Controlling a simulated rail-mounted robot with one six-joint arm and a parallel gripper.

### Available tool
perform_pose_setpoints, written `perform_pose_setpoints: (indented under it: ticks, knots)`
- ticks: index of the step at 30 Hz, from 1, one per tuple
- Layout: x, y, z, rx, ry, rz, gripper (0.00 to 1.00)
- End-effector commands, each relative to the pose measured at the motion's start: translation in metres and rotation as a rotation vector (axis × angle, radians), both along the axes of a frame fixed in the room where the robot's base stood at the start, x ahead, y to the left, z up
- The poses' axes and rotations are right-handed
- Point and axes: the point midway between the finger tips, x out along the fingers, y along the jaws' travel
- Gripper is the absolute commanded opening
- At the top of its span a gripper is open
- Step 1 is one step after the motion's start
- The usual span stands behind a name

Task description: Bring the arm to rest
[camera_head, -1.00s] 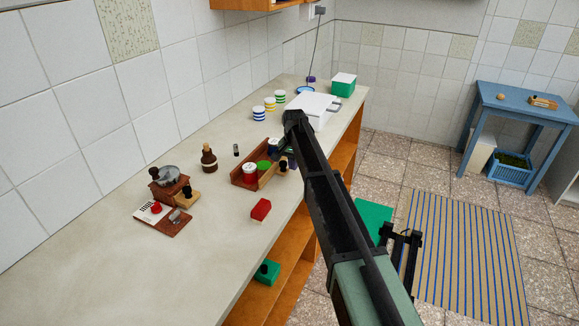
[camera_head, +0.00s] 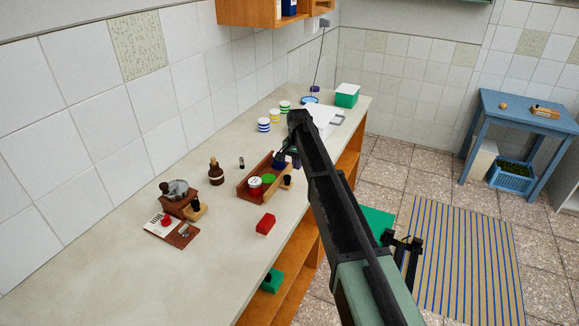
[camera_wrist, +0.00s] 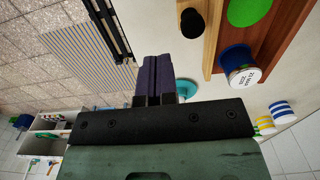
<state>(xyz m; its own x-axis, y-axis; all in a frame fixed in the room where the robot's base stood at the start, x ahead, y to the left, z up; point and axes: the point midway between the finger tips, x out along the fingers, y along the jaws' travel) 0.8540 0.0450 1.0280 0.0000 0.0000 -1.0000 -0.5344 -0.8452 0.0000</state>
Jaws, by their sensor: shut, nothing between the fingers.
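My gripper (camera_head: 295,161) hangs at the end of my arm, above the counter beside the far end of an open wooden box (camera_head: 248,191). In the wrist view, its two purple fingers (camera_wrist: 157,78) are pressed together, with nothing between them. The box holds a white-topped jar (camera_head: 255,182), a green round piece (camera_head: 268,178) and a dark blue jar (camera_head: 280,160). In the wrist view, a blue jar with a white printed lid (camera_wrist: 243,68) is to the right of the fingers, apart from them. My arm hides part of the counter behind it.
On the counter (camera_head: 120,250) are a grinder (camera_head: 180,197), a brown bottle (camera_head: 215,173), a red block (camera_head: 265,224), striped cups (camera_head: 264,125) and a green box with a white lid (camera_head: 347,96). A blue table (camera_head: 525,112) stands at right. The near left counter is clear.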

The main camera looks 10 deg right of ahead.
Motion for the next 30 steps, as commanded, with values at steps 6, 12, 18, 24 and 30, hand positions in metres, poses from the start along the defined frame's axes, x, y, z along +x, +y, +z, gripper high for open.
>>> perform_pose_setpoints:
  ticks: [6, 12, 18, 24, 30]
  knots:
    - [-0.024, -0.001, 0.0, 0.0, 0.0, 0.152, 0.0]
    - [-0.205, -0.02, 0.0, -0.001, 0.001, 0.45, 0.0]
    - [-0.36, -0.038, 0.0, -0.001, 0.001, 0.583, 0.0]
    - [-0.4, -0.045, 0.0, -0.001, 0.001, 0.567, 0.0]
    - [-0.397, -0.046, 0.0, -0.001, 0.001, 0.564, 0.0]
